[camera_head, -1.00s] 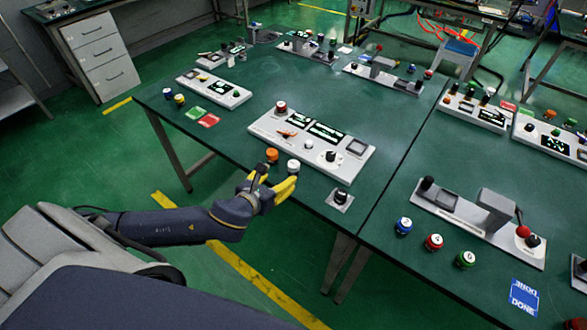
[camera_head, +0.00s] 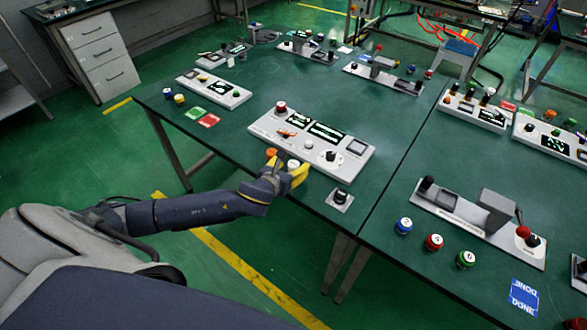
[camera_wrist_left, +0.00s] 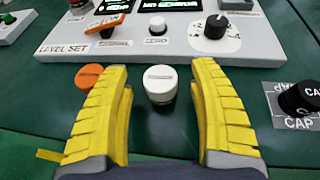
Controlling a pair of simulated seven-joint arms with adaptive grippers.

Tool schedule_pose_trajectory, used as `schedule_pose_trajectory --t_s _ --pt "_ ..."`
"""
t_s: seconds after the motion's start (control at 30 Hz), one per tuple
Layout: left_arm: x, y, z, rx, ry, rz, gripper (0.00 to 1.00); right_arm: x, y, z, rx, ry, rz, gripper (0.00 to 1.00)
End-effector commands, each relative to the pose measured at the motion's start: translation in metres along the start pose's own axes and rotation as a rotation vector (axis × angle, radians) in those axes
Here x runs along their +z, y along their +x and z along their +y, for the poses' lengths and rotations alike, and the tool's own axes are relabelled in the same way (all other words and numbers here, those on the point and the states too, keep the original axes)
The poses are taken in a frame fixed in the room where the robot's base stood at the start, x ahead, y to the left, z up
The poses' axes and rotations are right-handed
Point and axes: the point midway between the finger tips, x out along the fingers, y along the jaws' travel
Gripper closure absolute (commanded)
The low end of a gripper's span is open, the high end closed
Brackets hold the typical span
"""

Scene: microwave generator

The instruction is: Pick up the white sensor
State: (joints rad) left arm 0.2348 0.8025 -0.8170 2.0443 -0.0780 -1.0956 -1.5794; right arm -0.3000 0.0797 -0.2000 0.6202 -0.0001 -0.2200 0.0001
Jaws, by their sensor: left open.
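The white sensor (camera_wrist_left: 160,84) is a short white cylinder standing upright on the green table in front of the grey control panel. In the head view it shows as a small white top (camera_head: 293,164). My left gripper (camera_head: 286,172) is at the table's front edge, its yellow fingers open. In the left wrist view the sensor stands between and slightly beyond the open fingers (camera_wrist_left: 163,100), apart from both. An orange cylinder (camera_wrist_left: 90,76) stands just left of the sensor, partly hidden by the left finger. My right gripper is not in view.
The control panel (camera_wrist_left: 275,50) with a black knob (camera_wrist_left: 216,26) lies right behind the sensor. A black cap on a CAP plate (camera_wrist_left: 300,100) is to the right. Red, green and blue cylinders stand on the right table. The table between them is clear.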

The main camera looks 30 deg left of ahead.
Motion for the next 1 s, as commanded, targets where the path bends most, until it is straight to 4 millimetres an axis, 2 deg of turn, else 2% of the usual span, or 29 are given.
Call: schedule_pose_trajectory --t_s 0.13,0.4,0.9,1.0 --pt "-0.0004 0.0071 0.0 0.0 0.0 0.001 0.39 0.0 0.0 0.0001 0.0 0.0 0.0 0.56" --pt "-0.0004 0.0077 0.0 -0.001 0.0 0.001 0.39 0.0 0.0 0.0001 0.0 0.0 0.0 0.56" --pt "-0.0005 0.0075 0.0001 0.0 0.0 0.001 0.97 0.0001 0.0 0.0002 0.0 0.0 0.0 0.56" --pt "-0.0006 0.0075 0.0001 0.0 0.0 0.001 1.0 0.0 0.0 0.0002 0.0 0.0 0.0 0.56"
